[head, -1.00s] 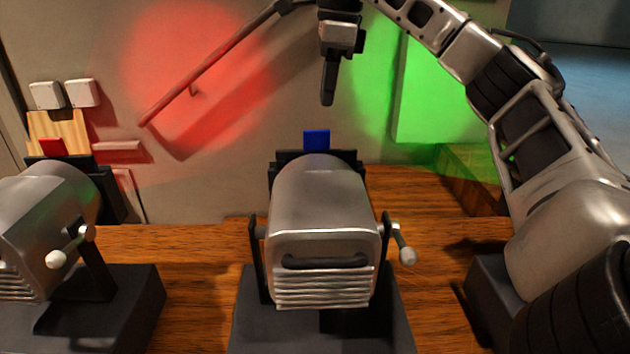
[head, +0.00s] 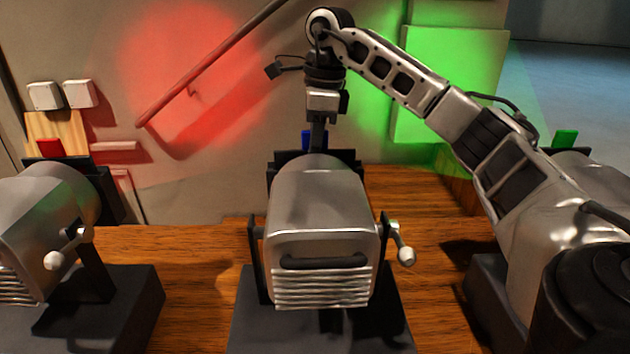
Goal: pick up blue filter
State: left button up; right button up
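The blue filter (head: 307,139) stands upright in the dark holder at the front of the middle lamp (head: 322,205). Only its left part shows; my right gripper (head: 318,137) covers the rest. The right gripper points down, with its fingers right at the filter on the near side. From this angle I cannot tell whether the fingers are open or closed, or whether they touch the filter. My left gripper is not in view.
A left lamp (head: 45,225) holds a red filter (head: 49,147). A green filter (head: 565,138) shows at a right lamp, partly behind my arm. Wooden desk (head: 205,260) is bare between the lamps. Red and green light falls on the wall behind.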

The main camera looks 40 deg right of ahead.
jog(key=shift+f, duration=0.1)
jog(key=shift+c, duration=0.3)
grip_shut()
